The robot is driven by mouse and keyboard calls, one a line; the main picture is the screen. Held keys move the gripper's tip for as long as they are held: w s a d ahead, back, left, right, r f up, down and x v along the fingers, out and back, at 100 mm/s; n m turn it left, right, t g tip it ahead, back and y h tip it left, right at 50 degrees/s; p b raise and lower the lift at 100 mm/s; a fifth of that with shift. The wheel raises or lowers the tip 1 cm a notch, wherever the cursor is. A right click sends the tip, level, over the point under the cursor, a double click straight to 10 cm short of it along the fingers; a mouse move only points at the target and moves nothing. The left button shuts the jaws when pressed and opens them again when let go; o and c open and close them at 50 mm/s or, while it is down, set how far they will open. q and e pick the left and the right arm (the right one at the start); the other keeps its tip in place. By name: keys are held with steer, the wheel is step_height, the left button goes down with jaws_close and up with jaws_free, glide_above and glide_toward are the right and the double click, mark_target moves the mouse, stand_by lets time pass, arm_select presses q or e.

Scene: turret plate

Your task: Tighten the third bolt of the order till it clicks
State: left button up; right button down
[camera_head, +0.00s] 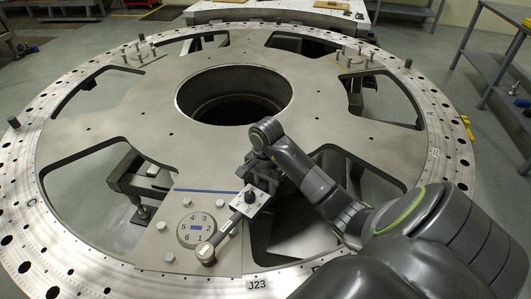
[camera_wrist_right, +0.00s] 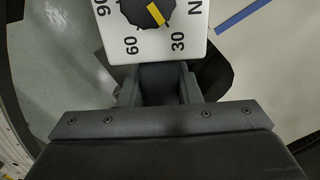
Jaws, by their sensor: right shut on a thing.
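My right gripper (camera_head: 262,176) is shut on a torque wrench with a white dial box (camera_head: 250,199). Its bar runs down-left to a round head (camera_head: 206,253) low over the bolt pad, just below the order disc. Whether it sits on a bolt is hidden. The order disc (camera_head: 196,230) carries the numbers 1 to 6 in a ring around a blue mark. Small bolt heads (camera_head: 169,257) show at the pad's left. My left gripper is not in view.
The big turret plate (camera_head: 150,110) has a round centre hole (camera_head: 235,95) and several wide cut-outs. Upright pins (camera_head: 14,123) stand on its rim. A J23 label (camera_head: 257,284) is at the near edge. A shelf bench (camera_head: 497,60) stands at the right.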

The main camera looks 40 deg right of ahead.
steer(key=shift+w+r, duration=0.1)
steer(key=shift+r, duration=0.45)
steer(key=shift+r+p, duration=0.7)
steer(key=shift+p, duration=0.15)
steer(key=shift+r, duration=0.1)
step_height(320, 180, up, 4)
steer(key=p, duration=0.3)
steer(key=shift+f+p, duration=0.25)
steer(key=shift+p, duration=0.1)
steer(key=shift+f, duration=0.1)
